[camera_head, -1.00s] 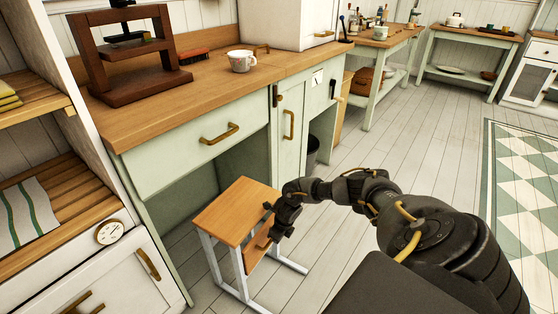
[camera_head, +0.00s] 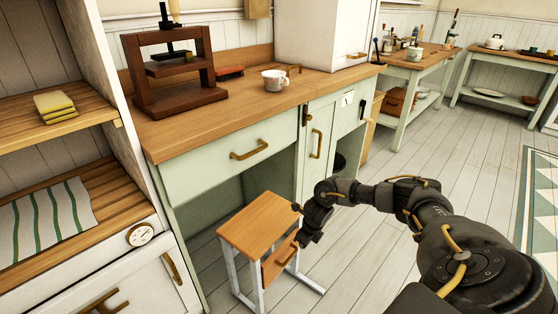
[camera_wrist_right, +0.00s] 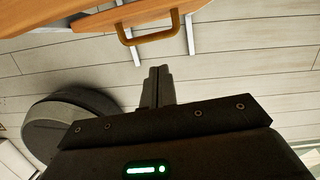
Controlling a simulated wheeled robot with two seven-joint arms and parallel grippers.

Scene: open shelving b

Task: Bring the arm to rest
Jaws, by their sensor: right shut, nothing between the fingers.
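My right arm (camera_head: 440,225) reaches in from the lower right in the head view, bent at the elbow. My right gripper (camera_head: 306,238) hangs beside the right edge of a small wooden side table (camera_head: 255,223) with white legs. In the right wrist view the fingers of the right gripper (camera_wrist_right: 157,85) are together with nothing between them. A brass handle (camera_wrist_right: 150,38) on the wooden piece shows beyond the fingertips, apart from them. My left gripper is not in view.
A counter (camera_head: 235,108) with pale green fronts stands behind the small table and bears a wooden press (camera_head: 175,75) and a white cup (camera_head: 275,80). Open shelves (camera_head: 55,125) with yellow cloths (camera_head: 56,104) stand at left. Plank floor (camera_head: 410,160) is clear at right.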

